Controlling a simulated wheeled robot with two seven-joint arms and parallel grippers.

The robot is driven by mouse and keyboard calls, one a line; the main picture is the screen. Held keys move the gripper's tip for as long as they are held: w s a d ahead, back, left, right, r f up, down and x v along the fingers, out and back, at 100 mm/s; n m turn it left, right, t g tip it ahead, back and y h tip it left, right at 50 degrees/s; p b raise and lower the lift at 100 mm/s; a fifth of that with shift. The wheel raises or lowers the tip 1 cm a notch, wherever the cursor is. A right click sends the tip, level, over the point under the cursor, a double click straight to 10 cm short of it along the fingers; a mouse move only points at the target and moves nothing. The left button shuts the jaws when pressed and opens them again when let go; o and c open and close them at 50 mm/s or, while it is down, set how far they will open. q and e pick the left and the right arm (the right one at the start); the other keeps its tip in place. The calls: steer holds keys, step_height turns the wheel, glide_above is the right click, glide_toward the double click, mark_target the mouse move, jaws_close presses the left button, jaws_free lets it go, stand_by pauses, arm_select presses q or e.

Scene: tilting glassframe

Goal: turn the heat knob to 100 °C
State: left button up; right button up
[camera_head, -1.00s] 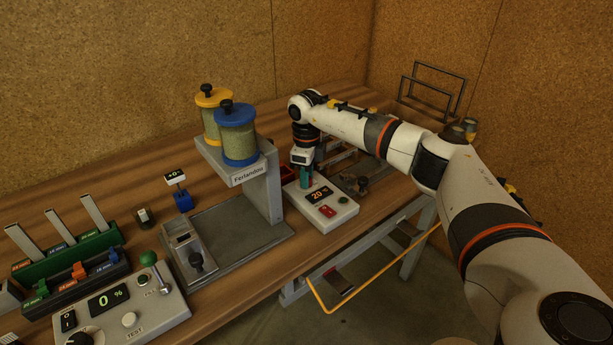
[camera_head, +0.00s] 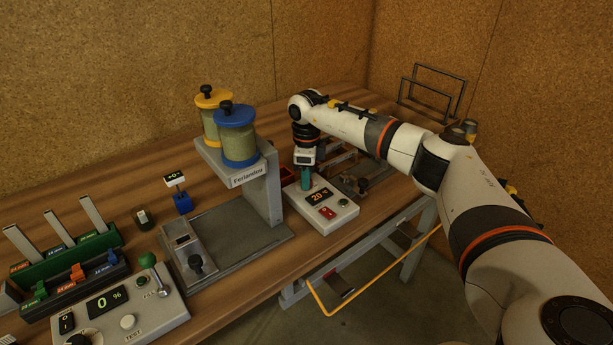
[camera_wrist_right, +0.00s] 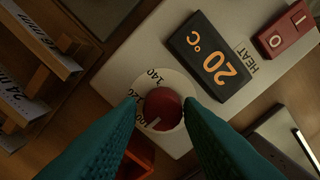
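The heat knob (camera_wrist_right: 163,108) is a round dark red knob on a white dial marked up to 140, seen in the right wrist view. A light pointer mark shows on its lower left. My right gripper (camera_wrist_right: 162,106) has its teal fingers on both sides of the knob, the right one very close to it and a thin gap at the left. In the head view the right gripper (camera_head: 306,180) points down at the white heater box (camera_head: 335,217) and hides the knob. The heat display (camera_wrist_right: 219,54) reads 20 °C. My left gripper is out of view.
A red power switch (camera_wrist_right: 288,30) sits beside the display. A grey stand (camera_head: 262,190) with yellow- and blue-lidded jars is left of the heater box. Racks and a control panel (camera_head: 135,325) fill the table's left side. Wire frames (camera_head: 435,85) stand at the back right.

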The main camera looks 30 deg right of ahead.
step_height(320, 180, up, 12)
steer(key=b, duration=0.1)
steer(key=shift+b, duration=0.3)
stand_by(0.3)
steer(key=shift+s+f, duration=0.15)
stand_by(0.4)
